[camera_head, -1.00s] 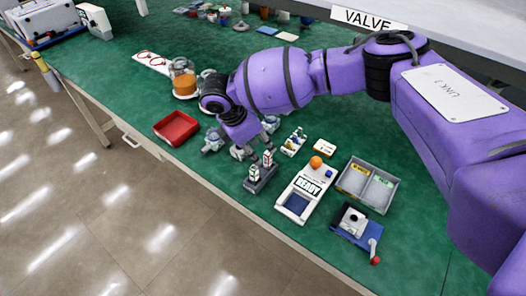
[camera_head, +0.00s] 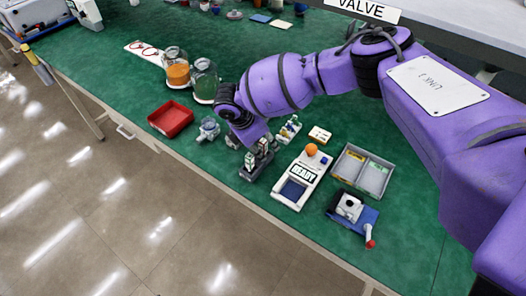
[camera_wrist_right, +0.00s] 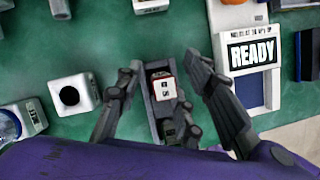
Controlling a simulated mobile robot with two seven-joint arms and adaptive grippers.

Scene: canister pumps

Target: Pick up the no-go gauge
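A dark gauge stand (camera_head: 255,172) sits near the table's front edge and holds two small upright block gauges. In the right wrist view, the gauge with red edges and a white top (camera_wrist_right: 164,90) stands between my right fingers, apart from both; I take it for the no-go gauge. The other gauge (camera_wrist_right: 184,127), dark green and partly hidden by a finger, stands in the same stand (camera_wrist_right: 158,68). My right gripper (camera_wrist_right: 168,75) is open and straddles the stand; it also shows in the head view (camera_head: 258,143). My left gripper is out of view.
A READY device (camera_head: 298,180) with an orange knob stands right of the stand. A red tray (camera_head: 170,118) and two jars (camera_head: 205,82) stand to the left.

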